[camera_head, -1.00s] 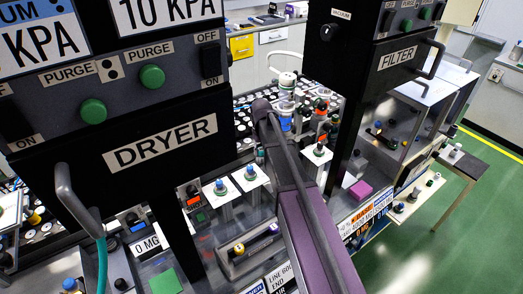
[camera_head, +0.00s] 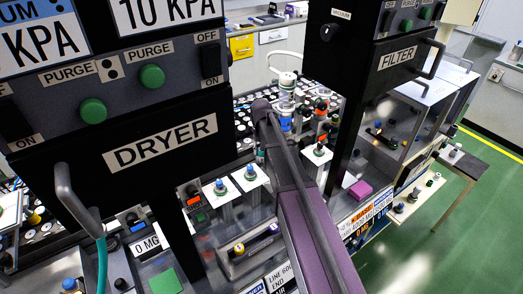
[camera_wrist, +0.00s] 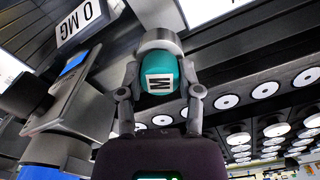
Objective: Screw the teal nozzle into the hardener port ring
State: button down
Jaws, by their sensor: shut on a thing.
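In the wrist view, the teal nozzle (camera_wrist: 181,72) is rounded and has a white label with an M facing me. My gripper (camera_wrist: 159,88) has its two fingers on either side of it and is shut on it. A pale grey ring or collar (camera_wrist: 158,38) sits directly beyond the teal part, with a wider pale piece behind it. I cannot tell whether this is the hardener port ring or part of the nozzle, nor whether threads are engaged. In the head view, my purple arm hides the gripper and the nozzle.
Rows of white-topped dark cylinders (camera_wrist: 265,90) fill the right. In the head view, the black DRYER cabinet (camera_head: 120,190) and FILTER cabinet (camera_head: 375,85) flank my arm.

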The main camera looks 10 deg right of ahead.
jog(key=shift+m, duration=0.9)
jog(key=shift+m, duration=0.9)
jog(key=shift+m, duration=0.8)
jog(key=shift+m, duration=0.9)
